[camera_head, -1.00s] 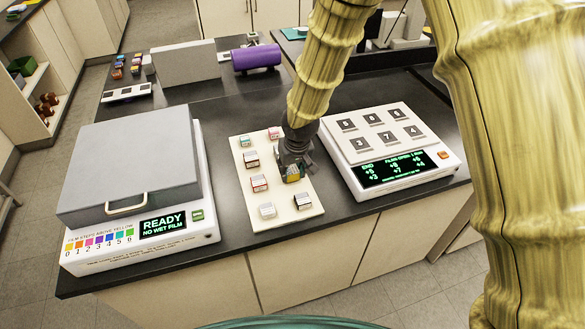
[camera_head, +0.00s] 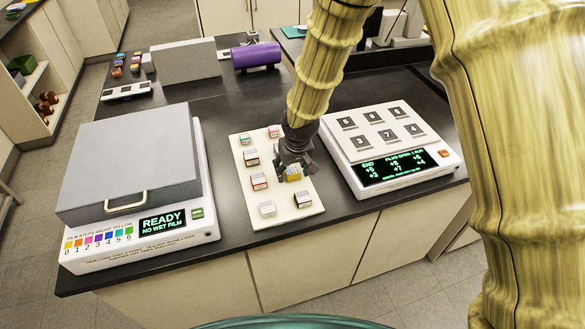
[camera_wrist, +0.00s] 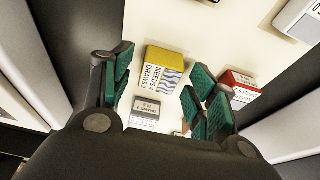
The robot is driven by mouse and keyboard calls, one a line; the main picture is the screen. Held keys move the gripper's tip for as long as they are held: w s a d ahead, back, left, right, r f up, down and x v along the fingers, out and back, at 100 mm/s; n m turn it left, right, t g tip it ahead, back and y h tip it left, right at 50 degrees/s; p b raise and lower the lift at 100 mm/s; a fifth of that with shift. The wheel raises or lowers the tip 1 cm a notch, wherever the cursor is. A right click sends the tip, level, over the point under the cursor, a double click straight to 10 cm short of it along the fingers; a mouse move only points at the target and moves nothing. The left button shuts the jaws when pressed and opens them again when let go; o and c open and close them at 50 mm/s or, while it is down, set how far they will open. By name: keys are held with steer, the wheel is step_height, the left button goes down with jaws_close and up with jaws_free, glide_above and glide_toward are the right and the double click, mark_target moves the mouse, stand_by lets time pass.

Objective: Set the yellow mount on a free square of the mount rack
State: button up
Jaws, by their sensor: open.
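The yellow mount (camera_head: 293,174) is a small block with a yellow side and a printed pale label. It stands on the white rack board (camera_head: 285,216), in the right column. In the wrist view the yellow mount (camera_wrist: 166,70) lies between the spread green-padded fingers, with visible gaps at both sides. My gripper (camera_head: 293,167) is open and low over the board; its fingers (camera_wrist: 160,88) hold nothing. The mount's underside is hidden, and it appears to rest on the board.
A grey-lidded machine (camera_head: 135,165) reading READY stands left. A numbered panel device (camera_head: 385,135) stands right.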

steer(key=shift+r, duration=0.1)
steer(key=p+v, duration=0.4)
steer(key=v, duration=0.2)
steer(key=shift+r+p, duration=0.3)
steer(key=shift+r, duration=0.1)
stand_by(0.3)
steer(key=v, duration=1.2)
stand_by(0.5)
